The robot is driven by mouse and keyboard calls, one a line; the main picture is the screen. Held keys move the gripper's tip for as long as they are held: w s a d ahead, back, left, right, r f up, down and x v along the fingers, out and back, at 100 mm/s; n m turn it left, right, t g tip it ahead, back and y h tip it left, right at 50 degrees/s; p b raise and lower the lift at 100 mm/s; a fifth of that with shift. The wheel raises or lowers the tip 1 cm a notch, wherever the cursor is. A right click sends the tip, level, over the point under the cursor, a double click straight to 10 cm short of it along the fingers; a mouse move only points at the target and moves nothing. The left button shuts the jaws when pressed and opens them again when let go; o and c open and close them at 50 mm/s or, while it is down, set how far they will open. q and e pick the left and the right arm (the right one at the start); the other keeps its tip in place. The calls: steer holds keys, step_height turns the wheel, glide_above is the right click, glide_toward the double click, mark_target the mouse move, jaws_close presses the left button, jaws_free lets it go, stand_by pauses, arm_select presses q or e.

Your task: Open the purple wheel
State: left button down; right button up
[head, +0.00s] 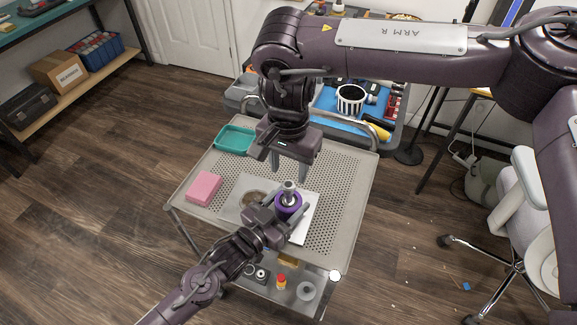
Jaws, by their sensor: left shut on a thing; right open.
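The purple wheel (288,206) stands on a white sheet (303,228) on the perforated cart top, with a grey metal piece (290,187) at its upper middle. My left gripper (276,210) is shut on the purple wheel from the lower left, and its fingers partly hide it. My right gripper (291,171) hangs above and slightly behind the wheel, pointing down. It is open and looks empty, its fingertips a little above the metal piece. I cannot tell whether they touch it.
A pink block (203,187) and a teal tray (235,140) lie on the left of the cart top (340,185). A grey tool cart with a striped cup (351,100) stands behind. The right side of the cart top is clear. A white chair (520,210) stands at right.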

mark_target(289, 186)
steer(key=m, duration=0.4)
steer(key=shift+r, duration=0.25)
steer(key=m, duration=0.4)
steer(key=shift+r+m, duration=0.2)
steer(key=shift+m, duration=0.1)
steer(key=m, duration=0.4)
steer(key=shift+r, duration=0.2)
steer(key=m, duration=0.4)
steer(key=shift+r+m, duration=0.25)
steer(key=shift+m, duration=0.05)
steer(key=m, duration=0.4)
steer(key=shift+r, duration=0.2)
steer(key=m, duration=0.4)
steer(key=shift+r, duration=0.2)
steer(key=m, duration=0.4)
steer(key=shift+r+m, duration=0.2)
steer(key=shift+m, duration=0.1)
steer(key=m, duration=0.5)
steer(key=shift+f, duration=3.8)
